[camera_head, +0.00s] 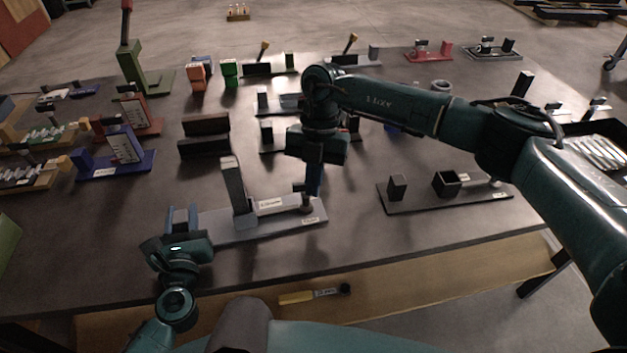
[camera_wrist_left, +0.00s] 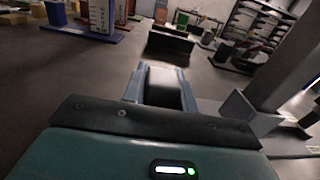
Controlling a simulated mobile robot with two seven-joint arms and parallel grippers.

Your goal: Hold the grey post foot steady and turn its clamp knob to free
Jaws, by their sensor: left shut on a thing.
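The grey post foot (camera_head: 275,228) lies near the table's front edge, with an upright dark post (camera_head: 235,188) and a labelled light block (camera_head: 272,204) on it. Its small dark clamp knob (camera_head: 306,207) sits near the right end. My left gripper (camera_head: 181,219) is at the foot's left end, shut on it; in the left wrist view, the fingers (camera_wrist_left: 161,82) flank a grey-and-dark piece. My right gripper (camera_head: 313,192) points down directly over the knob, at or just above it. Its fingers overlap from this side, so its opening and any contact are unclear.
A dark plate with two black blocks (camera_head: 440,196) lies to the right. Dark blocks (camera_head: 205,137) and a blue stand (camera_head: 120,160) are behind and left. A yellow-handled tool (camera_head: 312,296) lies below the front edge.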

